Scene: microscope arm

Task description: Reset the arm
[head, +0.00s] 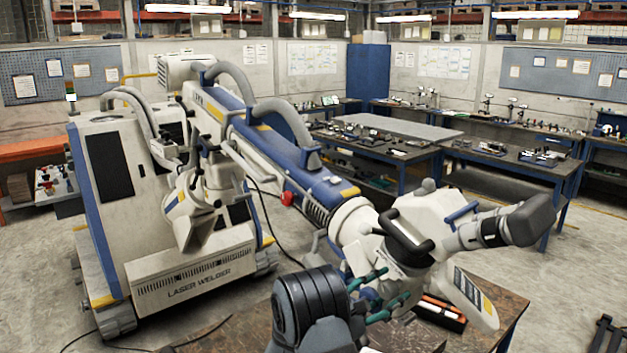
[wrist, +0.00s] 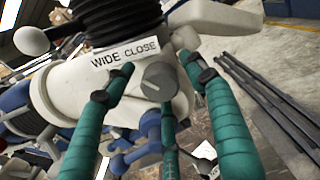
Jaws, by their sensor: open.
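The microscope arm is a blue and white boom (head: 300,175) reaching from the white laser welder cart (head: 190,240) toward the front right. Its white microscope head (head: 430,220) with a dark grey-ended tube (head: 525,220) is at its end. My gripper (head: 394,284) has teal-wrapped fingers and is just below the head, at its near side. In the wrist view my gripper (wrist: 160,88) is open, its fingers spread around a grey round knob (wrist: 158,82) below a "WIDE CLOSE" label (wrist: 125,52). I cannot tell whether any finger touches the head.
A worn brown table (head: 490,315) is beneath the head, with a black and orange item (head: 440,312) on it. Workbenches (head: 385,130) with small parts stand behind. Dark bars (head: 608,335) are at the right edge. Open concrete floor (head: 560,275) lies to the right.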

